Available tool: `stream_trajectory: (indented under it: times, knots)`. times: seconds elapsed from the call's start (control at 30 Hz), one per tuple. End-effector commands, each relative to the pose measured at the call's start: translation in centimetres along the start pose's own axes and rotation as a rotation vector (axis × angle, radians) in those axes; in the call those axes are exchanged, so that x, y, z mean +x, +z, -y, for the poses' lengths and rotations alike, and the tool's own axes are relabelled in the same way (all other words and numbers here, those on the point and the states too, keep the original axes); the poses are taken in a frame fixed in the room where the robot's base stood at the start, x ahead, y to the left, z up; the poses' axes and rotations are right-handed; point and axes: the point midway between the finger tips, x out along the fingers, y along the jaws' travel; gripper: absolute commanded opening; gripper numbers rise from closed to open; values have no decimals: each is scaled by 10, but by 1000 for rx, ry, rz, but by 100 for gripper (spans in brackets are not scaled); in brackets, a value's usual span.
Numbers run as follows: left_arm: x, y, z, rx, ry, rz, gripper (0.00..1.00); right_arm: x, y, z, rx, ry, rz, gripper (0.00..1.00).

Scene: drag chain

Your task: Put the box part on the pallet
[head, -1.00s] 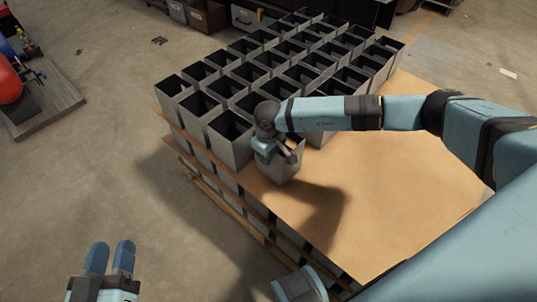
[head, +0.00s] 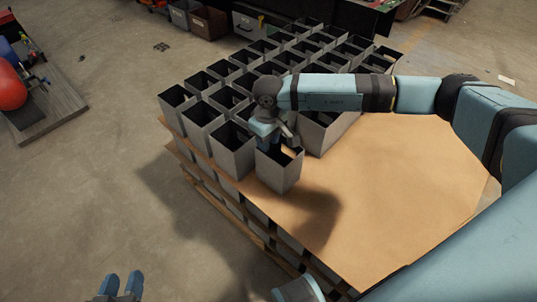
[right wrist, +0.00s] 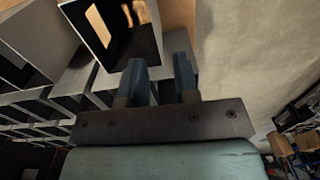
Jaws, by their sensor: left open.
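The box part (head: 279,173) is a grey, open-topped square box. It stands upright on the brown sheet (head: 400,190) of the pallet stack, at the near end of the rows. My right gripper (head: 275,143) is just above and behind its rim in the head view. In the right wrist view the two fingers (right wrist: 160,68) are apart with nothing between them, and the open box (right wrist: 122,35) lies just beyond them. My left gripper (head: 122,281) is open and empty over the floor at the lower left, partly cut off.
Rows of similar grey boxes (head: 232,150) fill the far and left part of the sheet, close to the box part. The sheet's right part is bare. A wooden board with a red object (head: 12,88) lies at the left.

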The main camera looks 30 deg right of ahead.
Motion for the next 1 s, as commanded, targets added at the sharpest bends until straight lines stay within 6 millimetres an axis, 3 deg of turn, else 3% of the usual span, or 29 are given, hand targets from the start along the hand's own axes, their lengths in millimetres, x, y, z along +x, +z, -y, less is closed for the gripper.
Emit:
stream_trajectory:
  times: [0.07,0.17,0.27,0.3,0.4,0.5,0.63,0.8,0.83,1.0]
  knots:
    - [0,1,0,-1,-1,3,43,7,5,24,36,-78,5,29]
    - [1,0,0,-2,-1,0,43,17,17,81,154,-277,27,29]
    - [1,-2,-1,-3,0,-5,43,16,35,159,365,-574,113,29]
    - [1,-3,-1,-3,0,-7,43,9,42,189,465,-697,168,29]
    - [1,-5,-1,-3,1,-11,43,-16,58,250,727,-984,355,29]
    - [1,-6,-2,-3,2,-13,43,-50,68,291,1001,-1235,612,29]
    - [1,-7,-2,-3,3,-14,43,-94,71,313,1351,-1496,1047,29]
    - [1,-7,-2,-3,3,-15,43,-129,68,298,1746,-1686,1793,29]
    - [1,-7,-2,-3,3,-15,43,-132,67,292,-1792,1691,-1939,29]
    - [1,-7,-2,-2,3,-15,43,-121,71,246,-1215,994,-1839,29]
